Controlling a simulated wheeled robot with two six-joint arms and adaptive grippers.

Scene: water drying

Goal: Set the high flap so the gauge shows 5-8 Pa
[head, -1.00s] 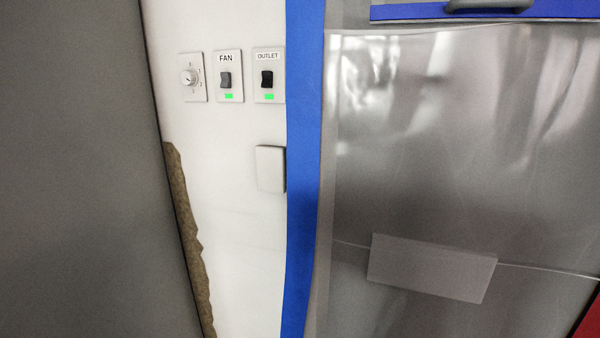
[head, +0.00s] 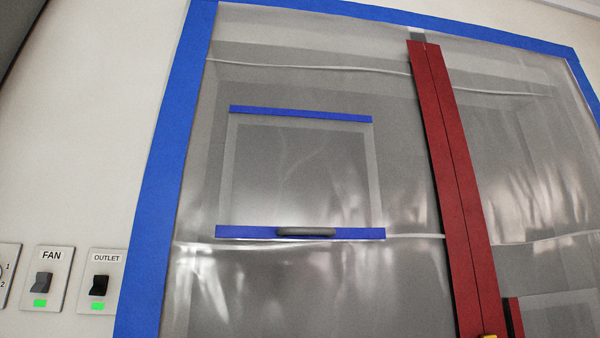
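The high flap (head: 300,170) is a clear plastic panel in the upper left of the plastic sheet. A blue strip (head: 300,113) runs along its top and another blue strip (head: 250,232) along its bottom edge. A grey handle (head: 306,232) sits on the bottom strip. The flap appears to hang down against the sheet; any small gap at its bottom edge cannot be told. No gauge is in view. Neither of my grippers is in view.
The plastic sheet (head: 320,290) is framed by blue tape (head: 160,190). A red zipper strip (head: 455,170) runs down it, with a yellow piece (head: 489,336) low on it. FAN (head: 42,285) and OUTLET (head: 99,287) switches with green lights are on the left wall.

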